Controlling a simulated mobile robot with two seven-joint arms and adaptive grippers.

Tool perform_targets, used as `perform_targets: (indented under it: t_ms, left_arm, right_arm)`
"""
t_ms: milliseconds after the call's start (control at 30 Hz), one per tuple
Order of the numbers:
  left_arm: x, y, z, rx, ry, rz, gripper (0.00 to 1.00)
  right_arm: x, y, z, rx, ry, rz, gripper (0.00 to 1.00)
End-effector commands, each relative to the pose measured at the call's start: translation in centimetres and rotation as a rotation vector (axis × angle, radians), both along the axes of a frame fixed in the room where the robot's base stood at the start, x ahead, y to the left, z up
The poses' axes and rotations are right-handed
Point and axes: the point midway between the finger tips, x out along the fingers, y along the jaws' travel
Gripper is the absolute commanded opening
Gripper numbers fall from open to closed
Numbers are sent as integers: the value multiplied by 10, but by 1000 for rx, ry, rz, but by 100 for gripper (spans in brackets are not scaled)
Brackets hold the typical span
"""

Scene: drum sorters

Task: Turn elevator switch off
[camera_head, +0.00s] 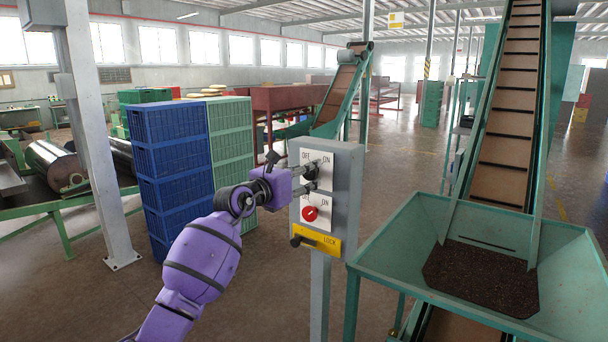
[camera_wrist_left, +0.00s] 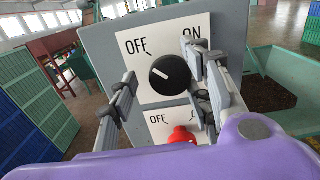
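A grey switch box (camera_head: 347,207) on a post carries a black knob (camera_head: 310,172) on an upper OFF/ON plate. A red knob (camera_head: 310,213) sits on a second OFF/ON plate below. In the left wrist view, the black knob (camera_wrist_left: 170,74) has its white mark pointing up-left toward OFF, and the red knob (camera_wrist_left: 181,136) is partly visible below. My left gripper (camera_head: 312,178) is at the upper plate. Its fingers (camera_wrist_left: 168,85) are open on either side of the black knob, with visible gaps. My right gripper is not in view.
A yellow LOCK plate (camera_head: 325,242) with a black handle is low on the box. A green hopper (camera_head: 390,251) and inclined conveyor (camera_head: 508,115) stand to the right. Blue crates (camera_head: 177,165) and green crates (camera_head: 231,145) are stacked to the left.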

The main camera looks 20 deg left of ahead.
Motion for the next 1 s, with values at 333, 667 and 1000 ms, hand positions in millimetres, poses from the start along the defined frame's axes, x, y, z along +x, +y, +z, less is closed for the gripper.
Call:
perform_targets:
  t_ms: [333, 667, 1000]
  left_arm:
    - [0, -1, 3, -1, -4, -1, 43]
    - [-32, 12, -1, 3, -1, 0, 43]
    - [-96, 34, 0, 2, -2, 0, 43]
  right_arm:
    - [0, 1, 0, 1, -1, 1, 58]
    - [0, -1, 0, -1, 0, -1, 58]
    - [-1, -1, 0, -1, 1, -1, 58]
